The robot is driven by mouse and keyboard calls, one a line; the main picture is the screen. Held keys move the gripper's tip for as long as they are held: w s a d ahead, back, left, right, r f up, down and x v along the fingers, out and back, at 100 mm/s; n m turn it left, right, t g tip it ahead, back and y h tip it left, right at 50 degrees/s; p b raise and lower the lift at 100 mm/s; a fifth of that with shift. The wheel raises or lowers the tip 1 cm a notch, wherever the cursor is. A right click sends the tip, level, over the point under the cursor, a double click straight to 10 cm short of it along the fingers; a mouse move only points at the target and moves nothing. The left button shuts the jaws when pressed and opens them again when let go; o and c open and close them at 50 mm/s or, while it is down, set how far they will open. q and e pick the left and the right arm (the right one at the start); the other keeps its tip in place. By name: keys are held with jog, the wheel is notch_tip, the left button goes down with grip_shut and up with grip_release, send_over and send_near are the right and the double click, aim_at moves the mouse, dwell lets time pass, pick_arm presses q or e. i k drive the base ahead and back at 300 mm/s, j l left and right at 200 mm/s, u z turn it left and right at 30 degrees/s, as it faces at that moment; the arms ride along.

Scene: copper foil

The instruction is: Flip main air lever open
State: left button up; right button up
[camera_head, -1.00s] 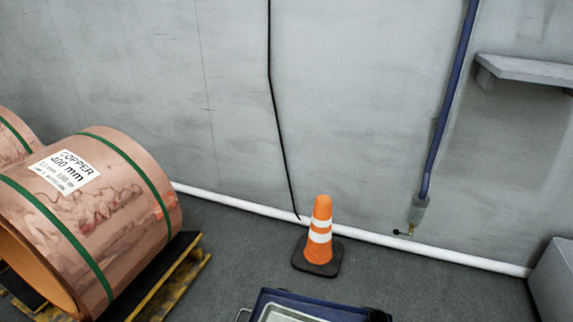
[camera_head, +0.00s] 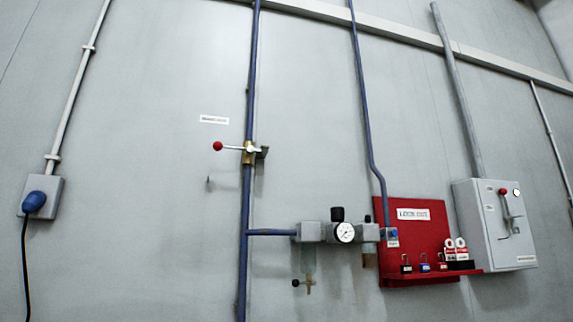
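The main air lever (camera_head: 232,148) is a thin arm with a red ball knob (camera_head: 217,146) at its left end. It sits on a brass valve body (camera_head: 249,152) on the vertical blue pipe (camera_head: 246,200). The lever points left, across the pipe and roughly level. A small white label (camera_head: 214,119) is on the wall above it, its text too small to read. Neither of my grippers shows in this view.
A grey regulator with a gauge (camera_head: 345,232) branches right off the pipe. A red lockout board (camera_head: 412,235) with padlocks and a grey switch box (camera_head: 494,224) are further right. A grey socket box with a blue plug (camera_head: 34,201) is at the far left.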

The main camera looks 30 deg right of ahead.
aim_at(217, 146)
jog(key=z, duration=0.75)
jog(key=k+l, duration=0.1)
jog(key=l, duration=0.25)
jog(key=i+l, duration=0.1)
jog(key=l, duration=0.55)
jog(key=i+l+u, duration=0.1)
jog(key=l, duration=0.6)
jog(key=i+l+u, duration=0.1)
jog(key=i+l, duration=0.2)
jog(key=i, duration=0.2)
jog(key=i+l, duration=0.35)
jog(key=i, duration=0.15)
jog(key=i+j+u, duration=0.1)
jog(key=i, duration=0.3)
